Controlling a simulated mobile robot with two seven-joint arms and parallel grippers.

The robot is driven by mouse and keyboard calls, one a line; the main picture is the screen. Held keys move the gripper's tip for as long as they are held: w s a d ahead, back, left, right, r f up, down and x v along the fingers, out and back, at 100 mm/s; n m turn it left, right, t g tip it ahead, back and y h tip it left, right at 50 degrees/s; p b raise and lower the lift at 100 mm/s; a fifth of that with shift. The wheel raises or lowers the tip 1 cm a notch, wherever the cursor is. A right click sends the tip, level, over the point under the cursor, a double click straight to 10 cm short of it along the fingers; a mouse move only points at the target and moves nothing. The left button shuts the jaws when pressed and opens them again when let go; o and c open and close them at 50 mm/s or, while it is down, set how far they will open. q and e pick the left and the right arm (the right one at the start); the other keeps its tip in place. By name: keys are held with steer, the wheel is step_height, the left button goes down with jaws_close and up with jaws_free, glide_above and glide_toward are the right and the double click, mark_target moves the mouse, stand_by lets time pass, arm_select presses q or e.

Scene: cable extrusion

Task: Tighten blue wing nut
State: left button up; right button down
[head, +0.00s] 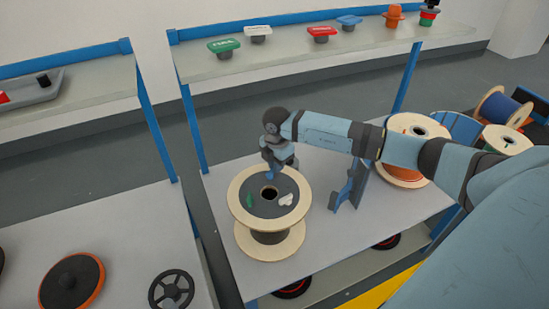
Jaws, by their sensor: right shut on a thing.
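A wooden cable spool (269,240) with a dark grey top disc (262,208) stands on the grey table. A green wing nut (249,200) and a white wing nut (286,199) sit on the disc, either side of its centre hole. My right gripper (271,175) points down at the far edge of the disc and is shut on the blue wing nut, of which only a small blue bit (271,176) shows. The fingers hide the rest, so its exact seating cannot be told. My left gripper is not in view.
A blue bracket (349,187) stands right of the spool, under my right arm. An orange cable spool (405,170) and more spools are at the right. Coloured parts, such as a green one (224,46), line the upper shelf. A black handwheel (171,289) lies on the left table.

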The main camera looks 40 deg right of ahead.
mark_target(278, 180)
steer(key=shift+s+r+m+p, duration=0.15)
steer(key=shift+s+m+p, duration=0.1)
steer(key=shift+m+p, duration=0.5)
steer(key=m+p, duration=0.1)
steer(key=m, duration=0.2)
steer(key=shift+s+p, duration=0.3)
steer(key=shift+p, duration=0.05)
steer(key=m+p, duration=0.2)
steer(key=shift+s+a+m, duration=0.2)
steer(key=shift+s+m, duration=0.1)
steer(key=shift+m, duration=0.05)
steer(key=m+p, duration=0.2)
steer(key=m, duration=0.1)
steer(key=m+p, duration=0.1)
steer(key=shift+s+a+m+p, duration=0.3)
steer(key=shift+s+a+p, duration=0.05)
steer(key=shift+s+p, duration=0.05)
steer(key=shift+s+a+m+p, duration=0.1)
steer(key=shift+m+p, duration=0.3)
steer(key=shift+m, duration=0.1)
steer(key=c, duration=1.2)
jaws_free()
